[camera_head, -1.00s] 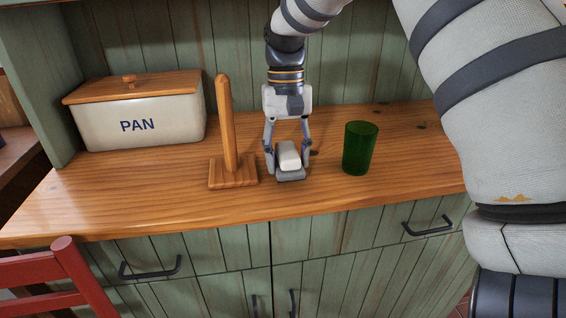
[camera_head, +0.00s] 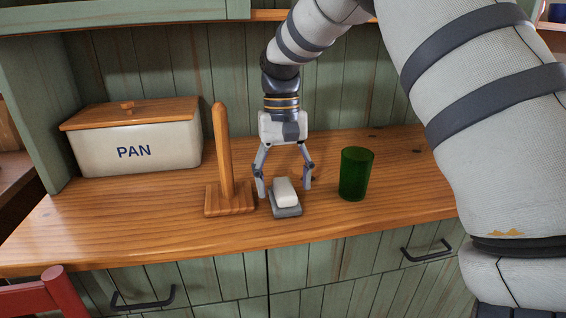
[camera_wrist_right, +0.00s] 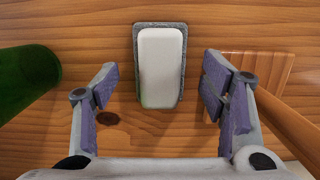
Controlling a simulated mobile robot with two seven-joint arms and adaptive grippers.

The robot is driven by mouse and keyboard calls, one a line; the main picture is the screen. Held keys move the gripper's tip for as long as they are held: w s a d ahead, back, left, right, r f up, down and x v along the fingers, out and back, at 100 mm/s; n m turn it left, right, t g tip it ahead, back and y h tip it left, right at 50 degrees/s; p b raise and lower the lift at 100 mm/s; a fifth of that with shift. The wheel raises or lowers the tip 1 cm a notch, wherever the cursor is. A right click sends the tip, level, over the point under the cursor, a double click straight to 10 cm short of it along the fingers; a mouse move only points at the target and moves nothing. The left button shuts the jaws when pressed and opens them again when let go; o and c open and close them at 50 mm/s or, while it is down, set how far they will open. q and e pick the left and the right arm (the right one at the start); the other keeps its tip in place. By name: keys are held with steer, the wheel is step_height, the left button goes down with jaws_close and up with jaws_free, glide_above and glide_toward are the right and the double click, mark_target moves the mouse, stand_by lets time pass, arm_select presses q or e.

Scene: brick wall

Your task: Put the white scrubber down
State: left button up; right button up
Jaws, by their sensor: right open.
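The white scrubber (camera_head: 285,191) is a small white block with a grey base. It rests flat on the wooden counter, between the wooden stand and the green glass. It also shows in the right wrist view (camera_wrist_right: 161,66), upper middle, on bare wood. My right gripper (camera_head: 284,189) is open, with its fingers apart just behind and to either side of the scrubber. In the right wrist view the fingers (camera_wrist_right: 160,98) are spread wide and there is clear space between them and the scrubber. My left gripper is in neither view.
A wooden stand with an upright post (camera_head: 229,199) is close on the left. A green glass (camera_head: 356,174) is on the right. A PAN bread box (camera_head: 135,150) stands at the back left. The counter's front edge is just ahead of the scrubber. A red chair (camera_head: 62,296) is lower left.

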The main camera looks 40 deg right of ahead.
mark_target(283, 182)
step_height(283, 182, up, 10)
steer(key=w, duration=0.1)
steer(key=shift+d+b, duration=0.3)
steer(key=shift+d, duration=0.05)
steer(key=shift+w+f, duration=0.1)
